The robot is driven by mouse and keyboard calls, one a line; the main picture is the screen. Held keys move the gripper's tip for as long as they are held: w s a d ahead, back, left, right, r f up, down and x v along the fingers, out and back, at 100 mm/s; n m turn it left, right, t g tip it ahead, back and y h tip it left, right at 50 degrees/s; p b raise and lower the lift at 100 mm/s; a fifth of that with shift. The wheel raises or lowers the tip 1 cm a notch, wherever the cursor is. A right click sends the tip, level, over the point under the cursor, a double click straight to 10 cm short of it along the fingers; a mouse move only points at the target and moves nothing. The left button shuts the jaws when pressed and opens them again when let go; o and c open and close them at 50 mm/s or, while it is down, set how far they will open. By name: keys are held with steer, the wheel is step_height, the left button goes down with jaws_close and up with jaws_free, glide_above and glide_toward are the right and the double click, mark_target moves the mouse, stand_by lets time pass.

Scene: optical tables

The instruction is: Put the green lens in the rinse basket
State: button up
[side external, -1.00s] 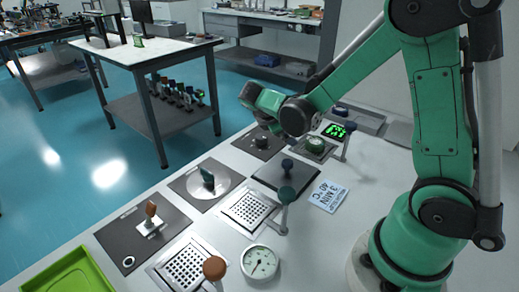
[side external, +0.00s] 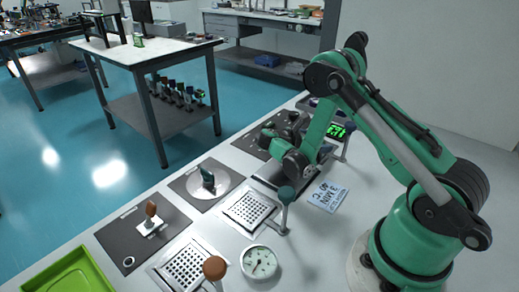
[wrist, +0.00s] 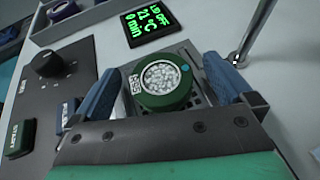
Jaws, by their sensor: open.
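A round green-rimmed piece with a pale speckled face and a small label, apparently the green lens (wrist: 165,82), sits on a perforated metal tray in the wrist view. My gripper (wrist: 160,72) is open, with one blue finger on each side of it; I cannot tell whether they touch it. In the side view my gripper (side external: 288,132) hides this piece. A perforated square basket with a green-knobbed handle (side external: 249,210) lies empty in front of the arm; another has an orange-knobbed handle (side external: 184,268). I cannot tell which is the rinse basket.
A display (wrist: 152,21) reads 21 °C beside the tray. A panel with a black knob (wrist: 46,63) and buttons lies left of it. A slim metal post (wrist: 248,40) stands close at right. A dark green upright piece (side external: 207,178) stands on a round plate.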

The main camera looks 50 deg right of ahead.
steer(key=shift+c, duration=0.2)
steer(key=c, duration=1.4)
steer(key=shift+o, duration=0.2)
step_height(320, 180, up, 19)
steer(key=w+a+r+n+t+y, duration=0.2)
steer(key=w+a+n+t+y, duration=0.1)
steer(key=a+n+t, duration=0.2)
steer(key=w+a+r+n+t+y, duration=0.3)
steer(key=a+n+t, duration=0.3)
steer(key=a, duration=0.4)
steer(key=w+a+r+n+t+y, duration=0.3)
steer(key=w+a+n+t, duration=0.1)
steer(key=a, duration=0.4)
steer(key=n+t, duration=0.1)
steer(key=n, duration=0.1)
steer(key=shift+a+n+t, duration=0.25)
steer(key=shift+n+t, duration=0.15)
